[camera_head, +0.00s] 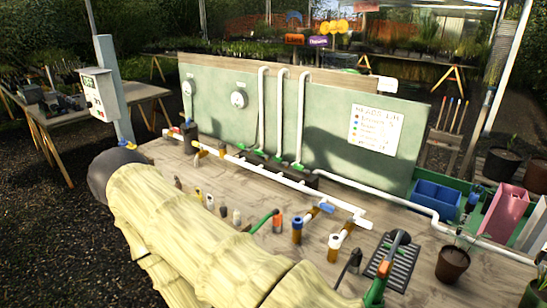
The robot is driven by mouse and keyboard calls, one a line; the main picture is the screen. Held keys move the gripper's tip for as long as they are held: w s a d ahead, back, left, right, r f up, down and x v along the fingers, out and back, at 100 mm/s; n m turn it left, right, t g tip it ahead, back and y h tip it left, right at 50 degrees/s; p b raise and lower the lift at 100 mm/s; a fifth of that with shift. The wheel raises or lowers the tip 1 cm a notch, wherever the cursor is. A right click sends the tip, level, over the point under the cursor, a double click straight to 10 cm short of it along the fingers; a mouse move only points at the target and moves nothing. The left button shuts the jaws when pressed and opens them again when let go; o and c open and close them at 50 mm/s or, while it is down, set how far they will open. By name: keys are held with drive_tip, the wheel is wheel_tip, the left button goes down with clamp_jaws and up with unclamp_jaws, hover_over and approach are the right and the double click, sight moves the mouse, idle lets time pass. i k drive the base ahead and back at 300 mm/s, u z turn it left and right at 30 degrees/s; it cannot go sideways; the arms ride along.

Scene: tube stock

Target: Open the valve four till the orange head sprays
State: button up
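A white pipe run (270,177) crosses the wooden bench. No number is legible, so I cannot tell which valve is four. An orange-collared piece (277,222) stands on the bench beside a green curved piece; whether it is the orange head is unclear. No spray is visible. My sleeved arm crosses the lower left and covers the front of the bench. My gripper is not in view.
Several small fittings (210,202) stand in a row beside my arm. A green board (330,105) with a white notice (375,130) backs the bench. Right are a black grate (393,262), a brown pot (453,264) and a blue bin (436,198). A grey post box (100,95) stands left.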

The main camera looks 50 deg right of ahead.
sight(299, 166)
drive_tip(key=i, duration=1.25)
drive_tip(key=z, duration=2.55)
